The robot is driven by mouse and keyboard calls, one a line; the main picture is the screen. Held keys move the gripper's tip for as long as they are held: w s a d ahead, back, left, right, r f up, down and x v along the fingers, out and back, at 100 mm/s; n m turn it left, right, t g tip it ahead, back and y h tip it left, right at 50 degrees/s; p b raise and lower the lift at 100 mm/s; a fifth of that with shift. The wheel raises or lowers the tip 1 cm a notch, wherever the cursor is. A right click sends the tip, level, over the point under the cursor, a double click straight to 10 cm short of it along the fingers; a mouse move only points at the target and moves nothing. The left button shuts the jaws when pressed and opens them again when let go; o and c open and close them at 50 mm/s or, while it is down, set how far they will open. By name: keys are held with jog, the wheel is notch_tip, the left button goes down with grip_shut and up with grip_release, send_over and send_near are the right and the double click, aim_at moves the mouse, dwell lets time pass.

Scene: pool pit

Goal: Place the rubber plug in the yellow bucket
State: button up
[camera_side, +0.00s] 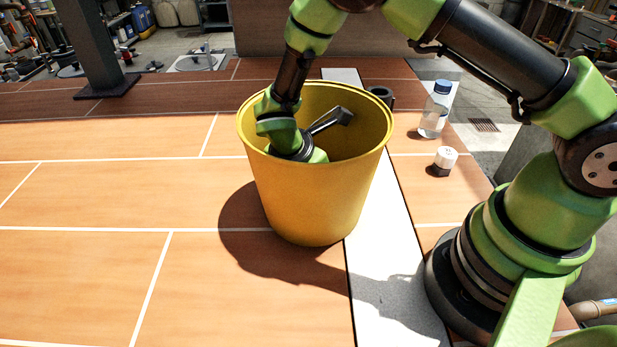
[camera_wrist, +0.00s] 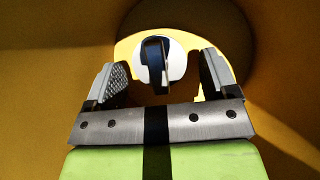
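The yellow bucket (camera_side: 315,200) stands upright on the tiled deck in the side view. My gripper (camera_wrist: 165,68) is down inside it, its fingertips hidden by the bucket wall in the side view. In the wrist view the two fingers are spread apart. A white round piece with a dark upright strip or loop, which looks like the rubber plug (camera_wrist: 155,62), shows in the gap between the fingers, over the yellow bucket floor (camera_wrist: 128,46). Neither finger visibly touches it.
A clear bottle with a blue cap (camera_side: 435,112) and a small white-and-dark cylinder (camera_side: 445,159) stand right of the bucket. A dark ring-shaped object (camera_side: 381,96) sits behind its rim. A grey post (camera_side: 98,50) rises at the back left. The deck to the left is clear.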

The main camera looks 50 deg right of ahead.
jog(key=r, duration=0.6)
jog(key=a+r, duration=0.1)
jog(key=r, duration=0.2)
jog(key=shift+r, duration=0.3)
jog(key=s+d+r+m+t+y, duration=0.1)
jog(key=s+r+m+y, duration=0.15)
jog(key=r+m, duration=0.35)
jog(key=s+d+r+m+t+y, duration=0.15)
jog(key=s+r+m, duration=0.25)
jog(key=r, duration=0.4)
jog(key=s+r+m+t+y, duration=0.2)
jog(key=s+r+m+t, duration=0.2)
jog(key=s+m, duration=0.7)
jog(key=shift+d+r+m+t, duration=0.25)
jog(key=shift+r+m+t, duration=0.15)
jog(key=shift+m, duration=0.2)
